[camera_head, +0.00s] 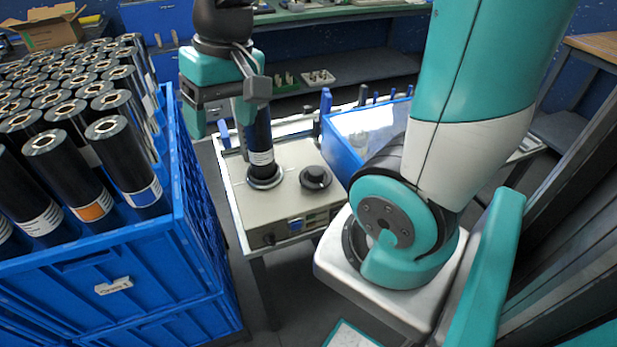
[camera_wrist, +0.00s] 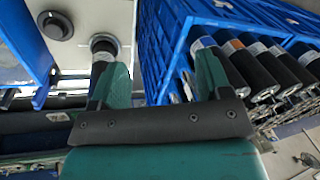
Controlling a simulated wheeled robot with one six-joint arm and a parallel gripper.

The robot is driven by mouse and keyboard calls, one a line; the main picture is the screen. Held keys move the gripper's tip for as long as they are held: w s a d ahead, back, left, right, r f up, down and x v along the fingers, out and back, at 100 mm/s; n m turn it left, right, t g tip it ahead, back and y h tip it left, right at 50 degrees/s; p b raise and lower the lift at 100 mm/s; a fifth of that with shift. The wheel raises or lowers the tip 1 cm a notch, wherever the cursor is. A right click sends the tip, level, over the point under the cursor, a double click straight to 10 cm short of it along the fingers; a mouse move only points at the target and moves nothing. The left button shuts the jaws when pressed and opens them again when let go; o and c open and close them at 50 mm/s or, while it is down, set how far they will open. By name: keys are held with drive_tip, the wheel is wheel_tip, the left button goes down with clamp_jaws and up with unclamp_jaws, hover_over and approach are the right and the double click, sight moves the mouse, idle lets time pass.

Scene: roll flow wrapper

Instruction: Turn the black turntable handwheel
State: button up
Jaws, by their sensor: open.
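The black turntable handwheel (camera_head: 315,178) is a round knob with a raised hub on top of the beige machine (camera_head: 290,208). It also shows at the upper left of the wrist view (camera_wrist: 56,25). A black roll (camera_head: 260,142) stands upright on the machine to the left of the handwheel. In the wrist view the roll (camera_wrist: 104,46) appears just beyond my left finger, partly hidden by it. My gripper (camera_head: 220,122) is open and empty, above the machine and up to the left of the handwheel. Its two teal fingers point away in the wrist view (camera_wrist: 163,62).
A blue crate (camera_head: 115,253) full of upright black rolls (camera_head: 65,160) stands left of the machine. A blue-framed clear box (camera_head: 368,128) sits behind and right of the handwheel. A workbench (camera_head: 340,70) with small parts is at the back. My arm fills the right side.

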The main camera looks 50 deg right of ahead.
drive_tip(key=w+d+f+m+h+b, duration=0.1)
drive_tip(key=d+f+m+b, duration=0.1)
drive_tip(key=d+f+m, duration=0.35)
drive_tip(key=w+d+f+m+h+b, duration=0.1)
drive_tip(key=d+f+m+b, duration=0.1)
drive_tip(key=d, duration=0.6)
drive_tip(key=m+g+b, duration=0.1)
drive_tip(key=m+b, duration=0.1)
drive_tip(key=m, duration=0.4)
approach(316, 170)
wheel_tip(316, 170, down, 8)
drive_tip(key=shift+a+f+b, duration=0.1)
drive_tip(key=shift+f+b, duration=0.1)
drive_tip(key=shift+b, duration=0.55)
drive_tip(key=shift+f, duration=0.55)
drive_tip(key=c, duration=0.9)
